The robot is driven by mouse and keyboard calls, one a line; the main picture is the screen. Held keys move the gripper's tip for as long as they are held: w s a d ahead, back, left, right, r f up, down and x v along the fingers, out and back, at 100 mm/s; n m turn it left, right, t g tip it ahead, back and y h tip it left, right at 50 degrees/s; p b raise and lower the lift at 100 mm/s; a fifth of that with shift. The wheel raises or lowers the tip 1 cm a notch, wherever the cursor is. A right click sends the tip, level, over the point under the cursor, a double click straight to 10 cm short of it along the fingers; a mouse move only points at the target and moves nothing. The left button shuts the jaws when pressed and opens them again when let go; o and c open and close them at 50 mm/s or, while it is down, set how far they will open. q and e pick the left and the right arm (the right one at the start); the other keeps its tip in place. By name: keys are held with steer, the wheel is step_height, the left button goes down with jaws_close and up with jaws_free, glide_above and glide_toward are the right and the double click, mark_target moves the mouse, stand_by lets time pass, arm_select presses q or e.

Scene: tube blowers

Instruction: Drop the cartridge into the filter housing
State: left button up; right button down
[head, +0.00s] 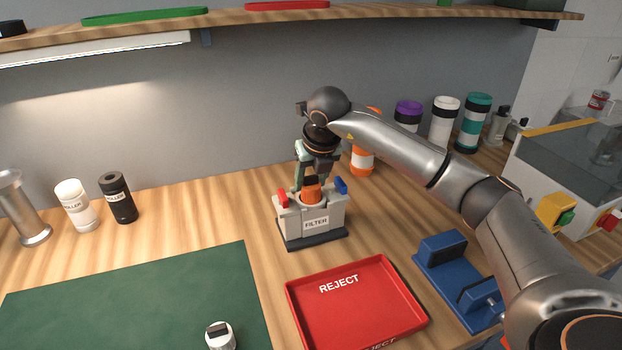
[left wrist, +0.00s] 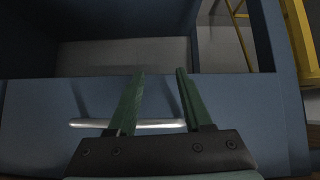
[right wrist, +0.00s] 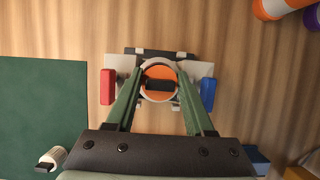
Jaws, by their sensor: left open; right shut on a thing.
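The grey filter housing (head: 316,224), labelled FILTER, stands on the bench on a dark base, with a red clip on its left and a blue clip on its right. My right gripper (head: 311,181) points down over it, shut on the orange cartridge (head: 312,192). In the right wrist view, the cartridge (right wrist: 155,73) shows its orange top and dark grip between the green fingers, in line with the housing's round white opening. How deep it sits is hidden. My left gripper (left wrist: 158,98) is open and empty, in front of a blue-grey drawer or cabinet with a bar handle (left wrist: 130,123).
A red REJECT tray (head: 355,305) lies in front of the housing, with a blue fixture (head: 459,275) to its right. A green mat (head: 130,305) bears a small white item (head: 220,338). Filler bottles (head: 118,199) stand at left; several coloured canisters (head: 473,124) stand behind my right arm.

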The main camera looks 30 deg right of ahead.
steer(key=shift+f+b, duration=0.35)
steer(key=shift+f, duration=0.25)
steer(key=shift+c, duration=1.4)
jaws_free()
steer(key=shift+r+p, duration=0.45)
steer(key=shift+r, duration=0.1)
steer(key=v, duration=1.2)
steer(key=shift+r, duration=0.1)
